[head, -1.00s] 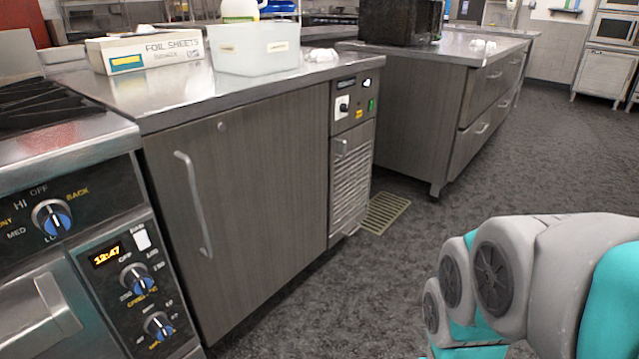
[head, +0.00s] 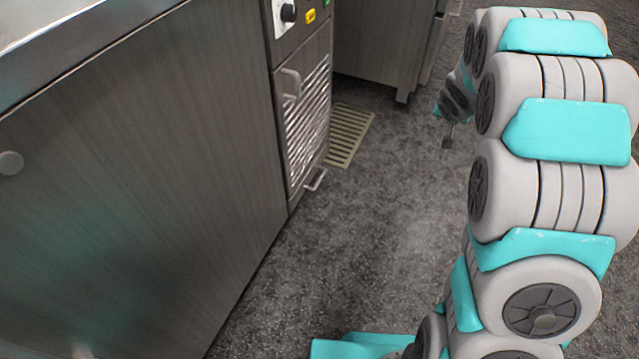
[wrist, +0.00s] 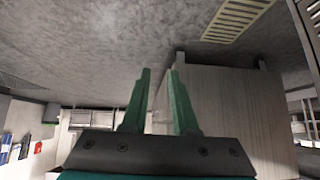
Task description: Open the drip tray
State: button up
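The low handle does not show in the wrist view.
A yellowish floor grate (head: 350,133) lies beside the unit and also shows in the wrist view (wrist: 238,18). Another cabinet (head: 385,45) stands behind it, and shows upside down in the wrist view (wrist: 235,115). The grey floor (head: 370,235) before the unit is clear.

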jog(key=w+a+f+t+y+b, duration=0.1)
jog(key=w+a+f+y, duration=0.15)
jog(key=w+f, duration=0.2)
jog(key=w+a+f+y, duration=0.1)
jog(key=w+a+f, duration=0.2)
jog(key=f, duration=0.2)
jog(key=g+y+b, duration=0.4)
jog(key=y, duration=0.9)
send_near(319, 180)
jog(key=a+f, duration=0.2)
jog(key=shift+w+r+x, duration=0.1)
jog(key=shift+r+x, duration=0.05)
jog(key=shift+x, duration=1.15)
jog(key=shift+w+r+x, duration=0.1)
jog(key=shift+x, duration=1.2)
jog(key=shift+w+r+x, duration=0.15)
jog(key=shift+x, duration=1.1)
jog(key=shift+c, duration=0.3)
grip_shut()
